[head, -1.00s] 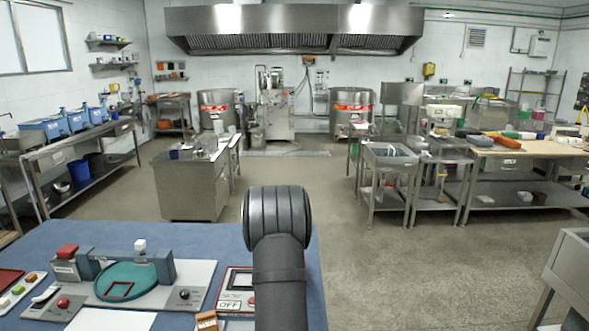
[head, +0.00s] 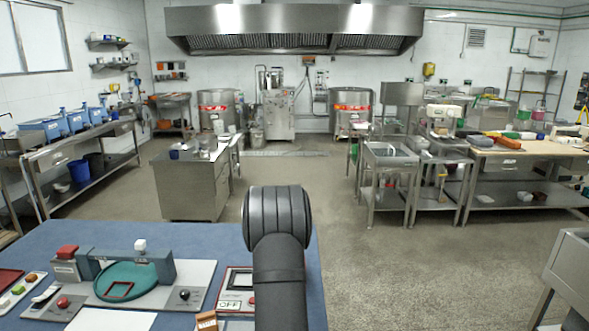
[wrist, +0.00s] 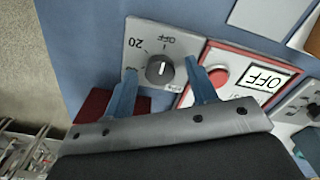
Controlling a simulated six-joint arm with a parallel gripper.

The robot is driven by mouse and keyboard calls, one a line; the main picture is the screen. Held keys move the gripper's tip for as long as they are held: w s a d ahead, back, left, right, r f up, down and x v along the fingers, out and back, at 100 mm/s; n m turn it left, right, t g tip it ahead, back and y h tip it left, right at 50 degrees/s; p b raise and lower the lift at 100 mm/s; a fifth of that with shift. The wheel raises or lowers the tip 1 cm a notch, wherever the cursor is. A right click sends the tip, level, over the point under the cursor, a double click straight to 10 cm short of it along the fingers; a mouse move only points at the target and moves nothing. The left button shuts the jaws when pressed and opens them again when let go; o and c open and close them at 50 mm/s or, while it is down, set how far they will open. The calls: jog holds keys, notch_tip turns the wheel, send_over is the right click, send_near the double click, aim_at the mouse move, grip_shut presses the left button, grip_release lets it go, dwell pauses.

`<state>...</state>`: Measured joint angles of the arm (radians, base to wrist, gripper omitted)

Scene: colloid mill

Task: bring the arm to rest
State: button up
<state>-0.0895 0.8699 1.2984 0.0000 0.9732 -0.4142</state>
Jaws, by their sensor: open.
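My gripper (wrist: 161,70) shows in the wrist view with its two blue fingers spread apart and nothing held between them. In that picture a dark round knob (wrist: 160,70) on a grey panel marked OFF and 20 lies between the fingertips. How far the fingers are from it I cannot tell. A red button (wrist: 217,76) on a red-edged panel with an OFF sign (wrist: 262,82) lies just right of the right finger. In the head view my dark arm rises at the bottom middle, and the gripper itself does not show there.
The blue bench top (head: 215,240) carries a grey device with a green round dish (head: 133,281), a red-edged OFF panel (head: 237,285) and a small brown block (head: 206,320). A steel-topped cabinet (head: 190,185) stands beyond. Open floor (head: 400,260) lies to the right.

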jog(key=shift+n, duration=1.5)
jog(key=m, duration=0.4)
jog(key=shift+m, duration=0.3)
jog(key=m, duration=0.4)
jog(key=shift+m, duration=0.4)
